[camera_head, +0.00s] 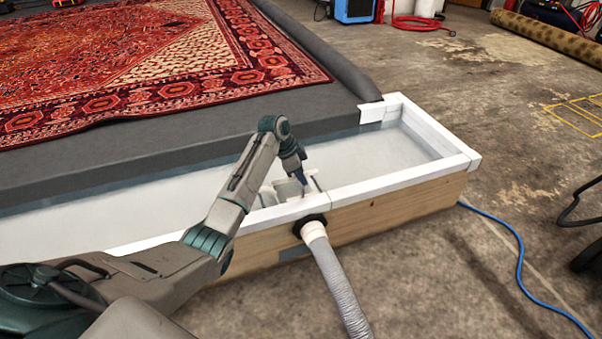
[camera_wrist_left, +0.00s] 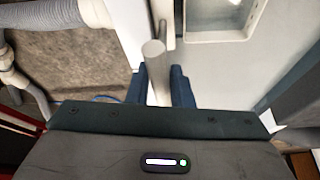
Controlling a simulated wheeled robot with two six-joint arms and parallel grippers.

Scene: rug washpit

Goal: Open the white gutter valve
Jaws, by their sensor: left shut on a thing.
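The white gutter valve (camera_head: 288,190) sits inside the gutter against its near wall, above the hose outlet. In the left wrist view its pale round bar (camera_wrist_left: 155,62) runs between the two blue fingers. My left gripper (camera_head: 303,180) reaches down over the near wall and is shut on this bar; it also shows in the left wrist view (camera_wrist_left: 164,88). The fingers and arm hide part of the valve in the head view. My right gripper is not in view.
A white-lined wooden gutter (camera_head: 400,182) runs along the grey wash platform (camera_head: 180,138) bearing a red patterned rug (camera_head: 130,55). A grey ribbed hose (camera_head: 338,280) leaves the near wall. A blue cord (camera_head: 520,255) crosses the concrete floor, mostly clear at right.

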